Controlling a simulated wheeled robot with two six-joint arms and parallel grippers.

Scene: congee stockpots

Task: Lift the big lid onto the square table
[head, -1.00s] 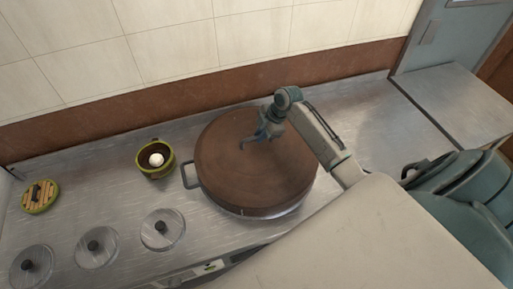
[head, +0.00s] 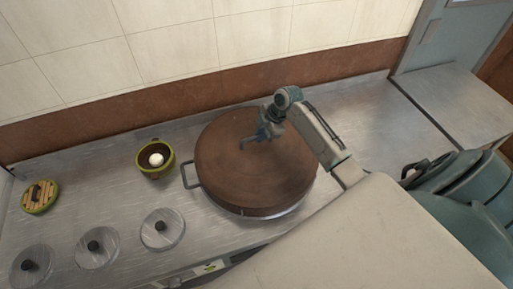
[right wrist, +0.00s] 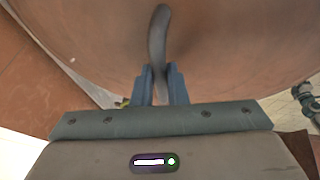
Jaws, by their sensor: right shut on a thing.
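The big lid (head: 235,175) is a round brown wooden disc. It covers the large metal pot, whose side handle (head: 188,178) sticks out at the left in the head view. My right gripper (head: 255,138) is over the lid, shut on its dark curved handle. In the right wrist view the handle (right wrist: 158,40) runs between the two blue fingers (right wrist: 160,85), and the lid (right wrist: 235,45) fills the top. I cannot tell whether the lid is clear of the pot rim. A square metal table (head: 465,100) stands at the right. My left gripper is not in view.
A green-rimmed pot (head: 157,172) with a white round thing inside stands left of the big pot. Several small metal lids (head: 161,230) with black knobs lie at the front left. A yellow-green slatted lid (head: 40,196) is at far left. A tiled wall (head: 160,60) is behind.

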